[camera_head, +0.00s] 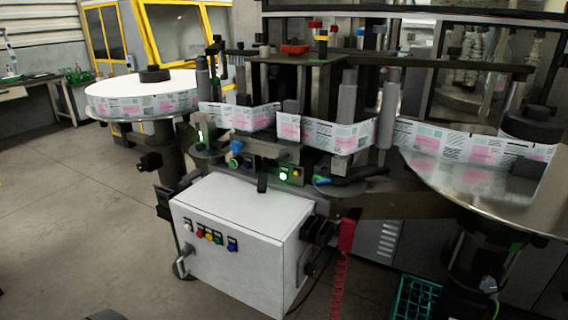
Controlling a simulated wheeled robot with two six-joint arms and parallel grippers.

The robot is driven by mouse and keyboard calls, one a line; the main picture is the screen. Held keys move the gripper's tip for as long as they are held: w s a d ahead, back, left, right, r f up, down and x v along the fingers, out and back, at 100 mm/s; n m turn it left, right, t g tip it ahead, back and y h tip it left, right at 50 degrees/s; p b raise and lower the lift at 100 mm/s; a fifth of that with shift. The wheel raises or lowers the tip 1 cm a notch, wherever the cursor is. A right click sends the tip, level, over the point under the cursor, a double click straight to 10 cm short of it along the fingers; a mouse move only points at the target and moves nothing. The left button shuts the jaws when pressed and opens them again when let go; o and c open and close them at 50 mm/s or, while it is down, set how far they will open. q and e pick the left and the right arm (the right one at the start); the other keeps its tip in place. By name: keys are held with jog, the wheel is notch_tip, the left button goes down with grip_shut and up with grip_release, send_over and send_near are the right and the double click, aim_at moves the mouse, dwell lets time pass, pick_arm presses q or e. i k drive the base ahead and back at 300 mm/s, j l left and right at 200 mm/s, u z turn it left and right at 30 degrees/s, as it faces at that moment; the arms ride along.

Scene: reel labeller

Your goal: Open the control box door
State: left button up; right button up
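The white control box (245,225) hangs below the labelling machine at the centre of the view. Its front door (228,262) looks closed and flush with the box. A small latch or handle (187,250) sits at the door's left edge. A row of coloured buttons and switches (210,236) runs across the door's upper part. I cannot make out hinges.
A label reel on a white disc (150,92) stands at left, and a metal reel plate (480,190) at right. A red handle with a coiled cable (347,230) hangs right of the box. A green crate (416,298) is at lower right. Floor left of the box is clear.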

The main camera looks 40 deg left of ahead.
aim_at(253, 275)
jog(key=u, duration=1.8)
